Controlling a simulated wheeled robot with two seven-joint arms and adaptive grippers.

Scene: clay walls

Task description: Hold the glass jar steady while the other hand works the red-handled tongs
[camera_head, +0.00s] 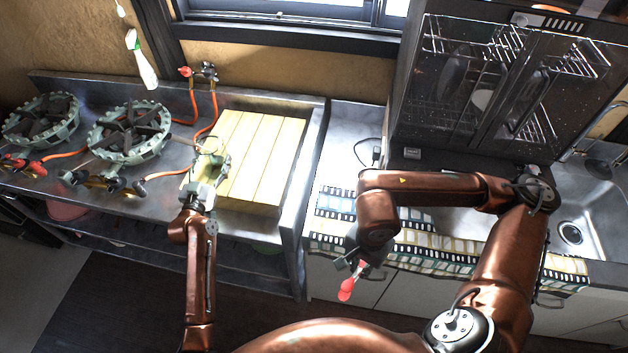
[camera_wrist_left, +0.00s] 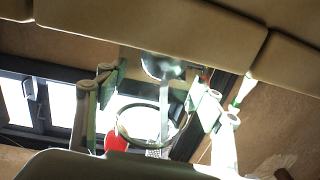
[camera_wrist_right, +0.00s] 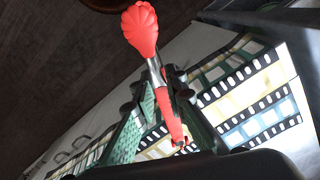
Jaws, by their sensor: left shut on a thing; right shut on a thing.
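The red-handled tongs (camera_head: 346,289) hang below my right gripper (camera_head: 357,264), in front of the counter edge. In the right wrist view the tongs (camera_wrist_right: 140,28) show a scalloped red head, a metal middle and a red handle between the green fingers of the right gripper (camera_wrist_right: 158,105), which is shut on them. My left gripper (camera_head: 212,160) is over the left edge of the wooden board. In the left wrist view the left gripper (camera_wrist_left: 155,115) is shut around a clear round thing, apparently the glass jar (camera_wrist_left: 150,122). The jar is hard to make out in the head view.
A pale slatted board (camera_head: 262,160) lies on the steel table. Two green burners (camera_head: 128,132) with orange hoses stand to its left. A film-strip patterned cloth (camera_head: 430,245) covers the right counter's front. A dark glass-doored cabinet (camera_head: 500,90) and a sink (camera_head: 585,220) are at right.

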